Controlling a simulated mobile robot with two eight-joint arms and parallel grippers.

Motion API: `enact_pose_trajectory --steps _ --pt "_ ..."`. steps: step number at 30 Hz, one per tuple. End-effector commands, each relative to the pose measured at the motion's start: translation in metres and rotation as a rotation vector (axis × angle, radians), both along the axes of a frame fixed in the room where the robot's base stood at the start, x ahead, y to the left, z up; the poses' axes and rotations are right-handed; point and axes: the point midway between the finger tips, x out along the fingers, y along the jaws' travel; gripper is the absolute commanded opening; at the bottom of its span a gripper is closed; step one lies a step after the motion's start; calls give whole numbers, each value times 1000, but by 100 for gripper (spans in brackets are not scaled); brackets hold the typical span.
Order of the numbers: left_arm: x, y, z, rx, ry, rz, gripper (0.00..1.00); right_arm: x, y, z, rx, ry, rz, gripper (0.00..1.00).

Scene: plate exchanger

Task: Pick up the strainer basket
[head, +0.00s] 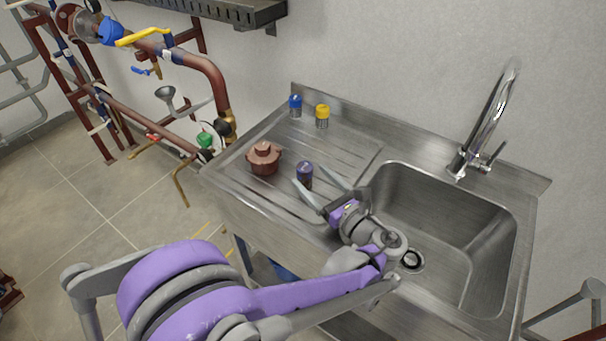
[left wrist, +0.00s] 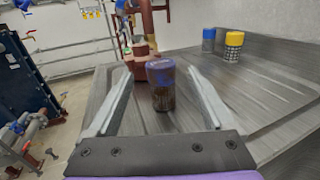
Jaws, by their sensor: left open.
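A dark cylinder with a blue-purple top (head: 305,176), which looks like a strainer basket with a brown, soiled lower part, stands upright on the sink's ribbed drainboard. It also shows in the left wrist view (left wrist: 161,86). My left gripper (head: 308,173) is open, with its fingers pointing at this basket, one on each side. In the left wrist view the basket appears between the fingers (left wrist: 158,76), with gaps on both sides. Two similar mesh baskets stand near the back wall, one with a blue top (head: 295,105) and one with a yellow top (head: 322,116). My right gripper is not in view.
A brown-red lidded fitting (head: 264,158) stands on the drainboard left of the soiled basket. The steel sink basin (head: 455,215) and tap (head: 490,125) are to the right. Pipework with a yellow-handled valve (head: 143,38) is at left. A wall shelf (head: 225,12) hangs above.

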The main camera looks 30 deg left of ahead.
Motion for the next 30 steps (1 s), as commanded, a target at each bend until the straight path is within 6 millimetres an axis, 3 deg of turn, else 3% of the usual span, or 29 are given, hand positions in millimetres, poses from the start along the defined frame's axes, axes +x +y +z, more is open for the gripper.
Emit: enact_pose_trajectory --steps 8,15,25,26,30 --pt "10 24 0 0 0 2 86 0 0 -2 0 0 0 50" --pt "25 56 -1 1 1 4 86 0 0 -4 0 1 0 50" --pt "30 64 -1 0 0 0 86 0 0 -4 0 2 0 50" --pt "30 64 -1 0 0 0 84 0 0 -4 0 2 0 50" --pt "30 64 -1 0 0 0 59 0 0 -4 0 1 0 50"
